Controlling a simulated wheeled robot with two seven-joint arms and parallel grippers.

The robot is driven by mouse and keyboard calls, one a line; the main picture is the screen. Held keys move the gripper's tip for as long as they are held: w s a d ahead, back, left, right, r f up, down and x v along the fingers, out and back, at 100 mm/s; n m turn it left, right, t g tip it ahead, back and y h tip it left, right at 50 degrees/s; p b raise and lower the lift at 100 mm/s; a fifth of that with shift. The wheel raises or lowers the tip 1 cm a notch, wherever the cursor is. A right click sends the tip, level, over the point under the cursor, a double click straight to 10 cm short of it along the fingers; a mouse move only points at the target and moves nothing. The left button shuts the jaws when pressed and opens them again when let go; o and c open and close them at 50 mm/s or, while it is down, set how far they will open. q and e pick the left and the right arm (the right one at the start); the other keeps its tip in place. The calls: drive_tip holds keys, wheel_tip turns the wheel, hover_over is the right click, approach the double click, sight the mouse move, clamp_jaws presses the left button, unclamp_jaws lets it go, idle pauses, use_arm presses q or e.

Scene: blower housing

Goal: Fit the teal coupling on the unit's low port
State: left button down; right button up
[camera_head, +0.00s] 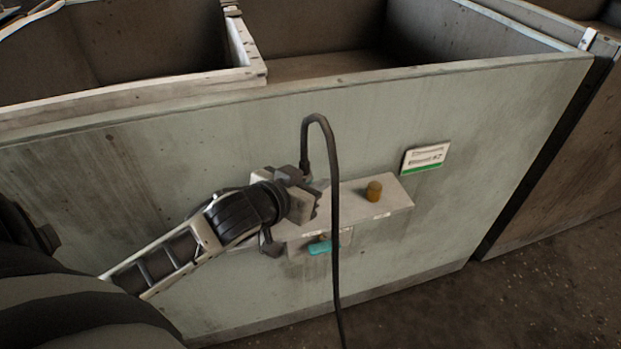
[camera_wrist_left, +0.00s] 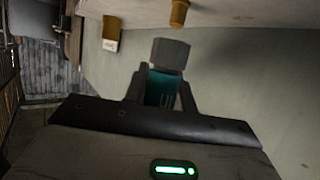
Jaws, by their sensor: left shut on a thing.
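The teal coupling (camera_head: 320,247) shows below the shelf in the head view, under my left gripper (camera_head: 307,222). In the left wrist view the teal coupling (camera_wrist_left: 162,88) sits between the fingers of my left gripper (camera_wrist_left: 166,92), which is shut on it. A grey block (camera_wrist_left: 170,53) lies straight beyond the coupling. In the head view a pale block (camera_head: 345,237) under the shelf is just right of the coupling. I cannot tell whether the coupling touches the port, which is hidden. My right gripper is not in view.
A pale shelf (camera_head: 395,197) with an amber knob (camera_head: 374,191) juts from the grey-green panel (camera_head: 400,110). A dark hose (camera_head: 334,200) loops up and hangs down in front of the shelf. A label with a green strip (camera_head: 425,158) is at right. Open bins (camera_head: 330,62) lie behind the panel.

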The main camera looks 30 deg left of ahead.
use_arm(q)
drive_tip(key=shift+f+b, duration=0.5)
drive_tip(key=shift+f, duration=0.95)
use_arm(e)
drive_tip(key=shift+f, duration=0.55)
use_arm(q)
drive_tip(key=c, duration=1.1)
unclamp_jaws()
drive_tip(key=shift+o, duration=0.2)
drive_tip(key=shift+f, duration=0.1)
drive_tip(key=shift+s, duration=0.4)
drive_tip(key=p+v, duration=0.4)
drive_tip(key=v, duration=1.1)
drive_tip(key=shift+p, duration=0.3)
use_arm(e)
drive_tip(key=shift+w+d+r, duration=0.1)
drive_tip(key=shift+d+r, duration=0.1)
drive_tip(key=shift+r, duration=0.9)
